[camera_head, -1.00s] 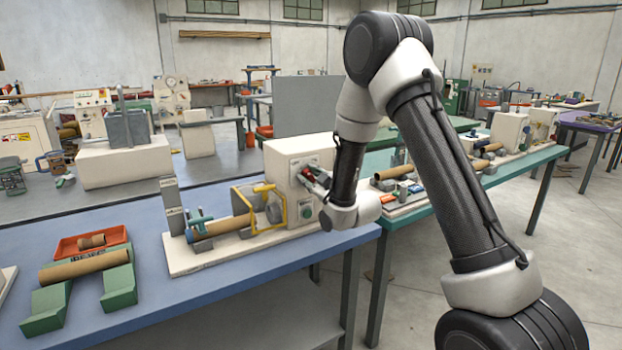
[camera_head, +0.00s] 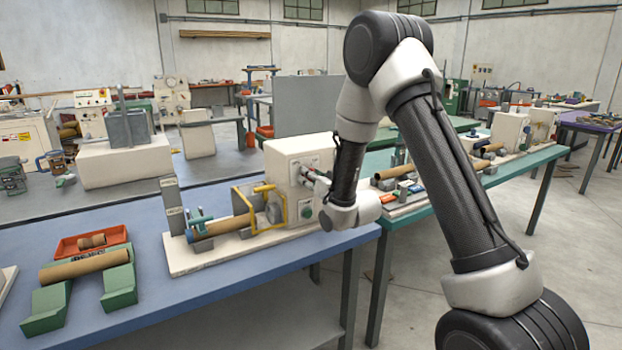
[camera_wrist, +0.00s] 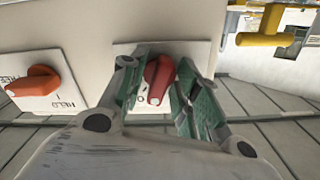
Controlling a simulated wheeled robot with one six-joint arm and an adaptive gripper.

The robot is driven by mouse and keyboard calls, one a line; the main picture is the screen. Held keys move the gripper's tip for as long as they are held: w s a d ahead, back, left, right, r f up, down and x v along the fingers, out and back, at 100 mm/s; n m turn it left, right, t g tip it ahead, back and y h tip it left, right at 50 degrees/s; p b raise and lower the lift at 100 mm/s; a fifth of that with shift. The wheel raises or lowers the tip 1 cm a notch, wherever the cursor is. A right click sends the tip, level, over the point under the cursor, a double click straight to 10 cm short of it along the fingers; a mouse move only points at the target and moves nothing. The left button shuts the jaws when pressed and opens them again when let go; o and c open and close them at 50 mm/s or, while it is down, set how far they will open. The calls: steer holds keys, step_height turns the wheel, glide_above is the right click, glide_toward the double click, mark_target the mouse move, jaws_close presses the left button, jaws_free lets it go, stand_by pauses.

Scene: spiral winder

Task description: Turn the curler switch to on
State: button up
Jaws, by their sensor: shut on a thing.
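A red switch knob (camera_wrist: 158,78) sits on a white plate on the machine's pale face in the wrist view. My gripper (camera_wrist: 156,70) has its two green-padded fingers on either side of the knob and is shut on it. The knob stands slightly tilted, and an "O" mark shows at its lower left. Most of the plate's lettering is hidden by the fingers. In the head view, my gripper (camera_head: 317,178) is at the front of the white machine housing (camera_head: 285,160), and the knob is too small to make out there.
A second, orange-red knob (camera_wrist: 36,81) on a labelled plate is to the left in the wrist view. A yellow guard (camera_head: 266,205) and cardboard tube (camera_head: 225,226) lie left of the housing. A green button (camera_head: 307,211) is below my gripper. The blue table (camera_head: 200,290) has clear room in front.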

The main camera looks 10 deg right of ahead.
steer(key=shift+m, duration=2)
steer(key=o, duration=0.6)
steer(key=shift+o, duration=0.2)
steer(key=v, duration=0.7)
steer(key=shift+s, duration=0.25)
steer(key=shift+d, duration=0.1)
